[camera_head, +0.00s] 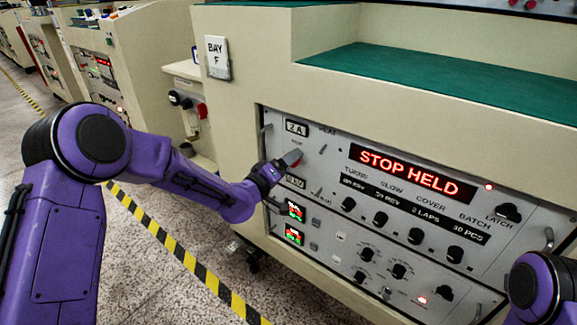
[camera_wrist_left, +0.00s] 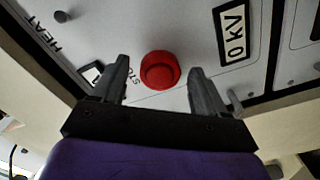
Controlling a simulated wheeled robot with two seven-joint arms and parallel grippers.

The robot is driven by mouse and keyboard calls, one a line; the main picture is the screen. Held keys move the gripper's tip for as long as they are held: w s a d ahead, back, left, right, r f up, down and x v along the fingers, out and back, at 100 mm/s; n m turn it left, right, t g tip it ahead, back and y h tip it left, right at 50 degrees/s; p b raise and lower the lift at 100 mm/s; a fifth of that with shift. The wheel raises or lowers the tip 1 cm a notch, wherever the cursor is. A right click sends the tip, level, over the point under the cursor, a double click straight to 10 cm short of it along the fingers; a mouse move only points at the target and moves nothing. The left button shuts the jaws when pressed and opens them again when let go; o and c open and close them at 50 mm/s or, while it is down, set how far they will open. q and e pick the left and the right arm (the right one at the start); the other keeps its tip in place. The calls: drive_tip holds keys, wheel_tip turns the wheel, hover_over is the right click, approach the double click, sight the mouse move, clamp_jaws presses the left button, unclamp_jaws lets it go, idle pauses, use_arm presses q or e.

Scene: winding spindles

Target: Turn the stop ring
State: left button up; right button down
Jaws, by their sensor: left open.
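The stop control is a round red knob (camera_wrist_left: 160,70) on the grey panel, with part of the word "STOP" printed beside it. In the left wrist view my left gripper (camera_wrist_left: 164,90) is open. Its two grey fingers stand apart on either side of the red knob, with gaps on both sides. Whether the fingertips reach down to the panel is unclear. My right gripper is out of view; only a purple arm part shows at the lower right.
The panel (camera_head: 330,190) carries a lit display (camera_head: 411,174) reading "STOP HELD", several black knobs, small switches and handles. A "0 KV" label (camera_wrist_left: 235,32) lies near the red knob. The cream cabinet (camera_head: 236,120) surrounds the panel. Striped floor tape (camera_head: 180,250) runs in front.

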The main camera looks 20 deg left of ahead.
use_arm(q)
drive_tip(key=shift+w+d, duration=0.1)
drive_tip(key=shift+w, duration=0.25)
drive_tip(key=shift+c, duration=0.4)
drive_tip(key=c, duration=1)
drive_tip(key=shift+m, duration=0.4)
drive_tip(key=m, duration=0.4)
drive_tip(key=shift+m, duration=0.3)
drive_tip(key=m, duration=0.6)
drive_tip(key=shift+m, duration=0.3)
